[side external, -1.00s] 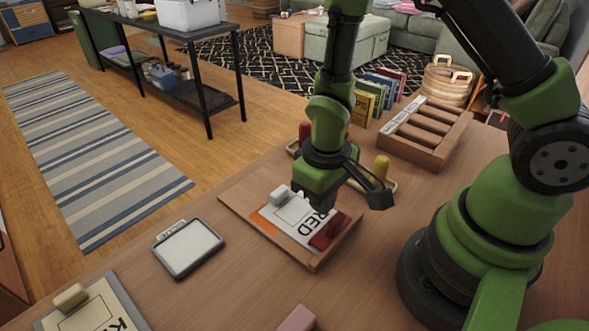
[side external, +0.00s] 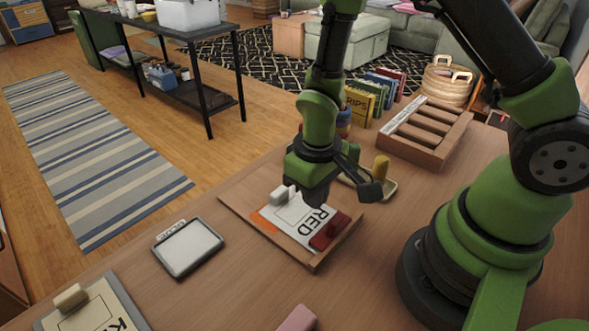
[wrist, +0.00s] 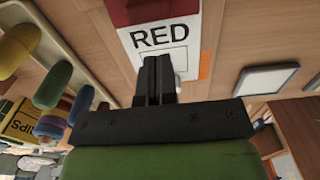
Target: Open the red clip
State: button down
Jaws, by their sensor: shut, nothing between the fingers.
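The red clip (side external: 330,231) sits at the near right end of a white card marked RED (side external: 295,218), which lies on a wooden board (side external: 250,222). It also shows at the top of the wrist view (wrist: 150,10), partly cut off by the frame edge. My gripper (side external: 314,198) is above the middle of the card, apart from the clip. In the wrist view my gripper's fingers (wrist: 155,65) are together with nothing between them, and they point at the card just below the word RED. A pale grey clip (side external: 284,194) is at the card's other end.
A small framed tablet (side external: 189,247) lies left of the board. A second card with a beige clip (side external: 72,297) is at the front left. A tray with a yellow peg (side external: 381,167) and a slotted wooden rack (side external: 425,131) stand behind. The table around the board is mostly clear.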

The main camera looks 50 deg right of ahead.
notch_tip(320, 180, up, 6)
dwell(0.7)
jog(key=s+d+r+m+t+y, duration=0.1)
jog(key=s+r+m+t, duration=0.1)
jog(key=s+r, duration=0.3)
jog(key=s+d+r+m+t+y, duration=0.1)
jog(key=s+r+t, duration=0.4)
jog(key=r, duration=0.9)
jog(key=shift+d+m, duration=0.15)
jog(key=shift+m, duration=0.35)
